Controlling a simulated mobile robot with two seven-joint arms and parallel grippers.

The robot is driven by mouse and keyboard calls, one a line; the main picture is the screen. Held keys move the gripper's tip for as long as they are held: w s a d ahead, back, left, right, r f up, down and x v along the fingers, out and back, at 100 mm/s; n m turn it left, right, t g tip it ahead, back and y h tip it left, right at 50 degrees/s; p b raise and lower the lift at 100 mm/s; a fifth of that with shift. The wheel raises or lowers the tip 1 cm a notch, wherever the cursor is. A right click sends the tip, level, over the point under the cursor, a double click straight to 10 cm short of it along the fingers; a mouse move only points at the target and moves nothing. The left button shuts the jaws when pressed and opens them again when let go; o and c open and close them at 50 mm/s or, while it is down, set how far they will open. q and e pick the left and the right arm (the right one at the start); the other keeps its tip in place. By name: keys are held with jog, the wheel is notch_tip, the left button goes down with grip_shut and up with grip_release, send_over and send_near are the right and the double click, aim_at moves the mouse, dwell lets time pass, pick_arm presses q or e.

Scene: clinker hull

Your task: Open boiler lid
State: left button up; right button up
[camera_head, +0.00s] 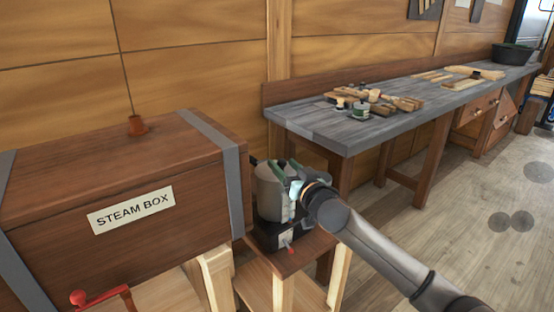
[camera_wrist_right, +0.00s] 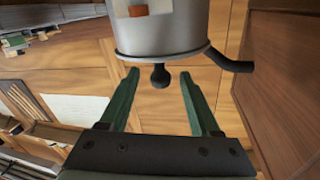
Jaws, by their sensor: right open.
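The boiler (camera_head: 269,195) is a grey metal cylinder on a black base with a red knob, standing on a small wooden stand right of the steam box. My right gripper (camera_head: 284,172) is at the boiler's upper part in the head view and hides some of its top. In the right wrist view the boiler (camera_wrist_right: 175,28) appears upside down. Its lid (camera_wrist_right: 165,53) looks closed, with a black knob (camera_wrist_right: 160,76) between the open green fingers of the right gripper (camera_wrist_right: 159,78). A gap shows on both sides of the knob. My left gripper is out of view.
The wooden steam box (camera_head: 60,200) with grey straps stands close to the boiler's left. A red handle (camera_head: 100,297) shows at the bottom left. A grey-topped workbench (camera_head: 330,130) with tools runs along the wall behind. Open floor (camera_head: 480,190) lies to the right.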

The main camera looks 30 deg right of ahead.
jog(key=shift+w+d, duration=0.15)
jog(key=shift+w, duration=1)
jog(key=shift+w+d, duration=0.1)
jog(key=shift+w, duration=1.05)
grip_shut()
